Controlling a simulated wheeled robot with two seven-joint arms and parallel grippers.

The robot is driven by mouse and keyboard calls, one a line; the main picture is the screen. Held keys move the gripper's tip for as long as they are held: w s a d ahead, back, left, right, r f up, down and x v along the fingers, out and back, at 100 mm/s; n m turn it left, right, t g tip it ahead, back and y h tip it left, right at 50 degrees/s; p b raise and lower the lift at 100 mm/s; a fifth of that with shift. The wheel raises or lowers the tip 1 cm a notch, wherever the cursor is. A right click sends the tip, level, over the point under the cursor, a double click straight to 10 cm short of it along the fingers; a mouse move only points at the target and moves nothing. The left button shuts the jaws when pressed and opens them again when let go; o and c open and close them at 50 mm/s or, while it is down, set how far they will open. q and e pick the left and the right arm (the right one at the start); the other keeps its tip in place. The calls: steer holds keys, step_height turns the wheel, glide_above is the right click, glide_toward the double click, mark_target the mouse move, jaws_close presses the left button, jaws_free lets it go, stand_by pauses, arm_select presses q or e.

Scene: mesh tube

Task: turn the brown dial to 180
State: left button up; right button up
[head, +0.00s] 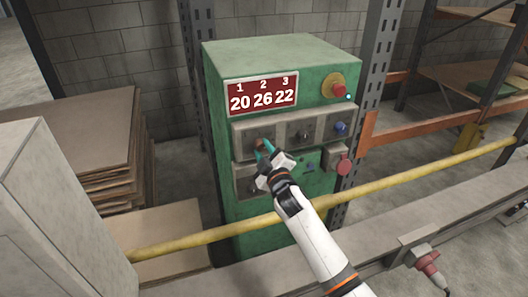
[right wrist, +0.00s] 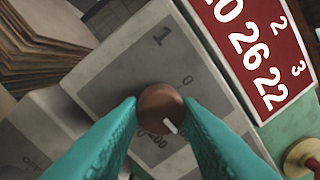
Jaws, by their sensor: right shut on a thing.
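The brown dial (right wrist: 160,108) is a round knob with a white pointer mark, on a grey panel marked 1 in the right wrist view. In the head view the brown dial (head: 260,144) shows small at the panel's upper left. My right gripper (head: 266,150) has its teal fingers at the dial. In the right wrist view the right gripper's fingers (right wrist: 160,115) are on both sides of the dial, shut on it. The red display (head: 262,94) above reads 20 under 1, 26 under 2 and 22 under 3. My left gripper is not in view.
The green cabinet (head: 270,52) also carries a black dial (head: 303,134), a blue knob (head: 341,127) and a red emergency button (head: 338,90). A yellow rail (head: 230,229) runs across its front, under my right arm. Stacked boards (head: 75,140) stand at left.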

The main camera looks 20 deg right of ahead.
stand_by(0.4)
steer(key=o, duration=1)
steer(key=shift+s+d+f+b, duration=0.15)
steer(key=shift+s+b, duration=0.2)
steer(key=shift+s, duration=1.65)
steer(key=shift+s+f+b, duration=0.1)
steer(key=shift+s+b, duration=0.3)
steer(key=shift+s, duration=1.65)
steer(key=shift+s+d+f+b, duration=0.15)
steer(key=shift+s+b, duration=0.2)
steer(key=shift+s, duration=1.65)
steer(key=shift+f, duration=0.1)
